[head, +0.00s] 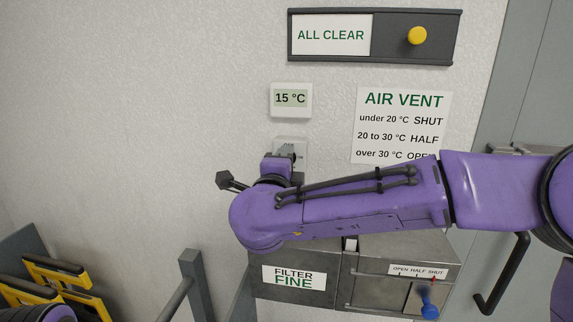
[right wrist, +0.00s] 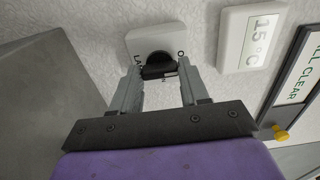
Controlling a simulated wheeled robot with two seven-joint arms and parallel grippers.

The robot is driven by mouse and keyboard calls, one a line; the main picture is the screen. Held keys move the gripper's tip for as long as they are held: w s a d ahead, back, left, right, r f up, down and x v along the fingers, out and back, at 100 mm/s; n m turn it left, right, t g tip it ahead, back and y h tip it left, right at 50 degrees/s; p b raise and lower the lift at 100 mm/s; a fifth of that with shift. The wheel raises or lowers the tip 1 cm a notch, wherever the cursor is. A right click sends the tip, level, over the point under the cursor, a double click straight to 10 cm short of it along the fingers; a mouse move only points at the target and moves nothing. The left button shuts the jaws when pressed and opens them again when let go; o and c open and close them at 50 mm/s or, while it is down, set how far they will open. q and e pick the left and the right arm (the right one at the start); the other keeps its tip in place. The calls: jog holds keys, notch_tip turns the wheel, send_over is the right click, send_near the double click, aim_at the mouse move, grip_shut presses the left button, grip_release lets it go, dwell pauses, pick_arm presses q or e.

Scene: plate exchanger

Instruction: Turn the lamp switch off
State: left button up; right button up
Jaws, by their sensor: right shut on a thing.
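The lamp switch is a black rotary knob (right wrist: 157,62) on a white wall plate (right wrist: 138,38), with partly hidden lettering around it. In the head view the switch plate (head: 291,143) shows below the thermometer, mostly covered by my right gripper (head: 286,153). In the right wrist view the two grey fingers of my right gripper (right wrist: 159,70) stand on either side of the knob, shut on it. The knob's pointer setting cannot be read clearly. My left gripper is out of view.
A 15 °C display (head: 291,99) and an AIR VENT sign (head: 404,125) are close by. An ALL CLEAR panel (head: 381,62) with a yellow knob is above. A metal filter box (head: 300,295) with a blue lever (head: 428,303) sits below my right arm.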

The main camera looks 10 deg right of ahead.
jog(key=o, duration=1.1)
jog(key=shift+c, duration=0.2)
jog(key=shift+s+a, duration=0.1)
jog(key=b+v, duration=0.4)
jog(key=v, duration=0.6)
jog(key=shift+s, duration=0.2)
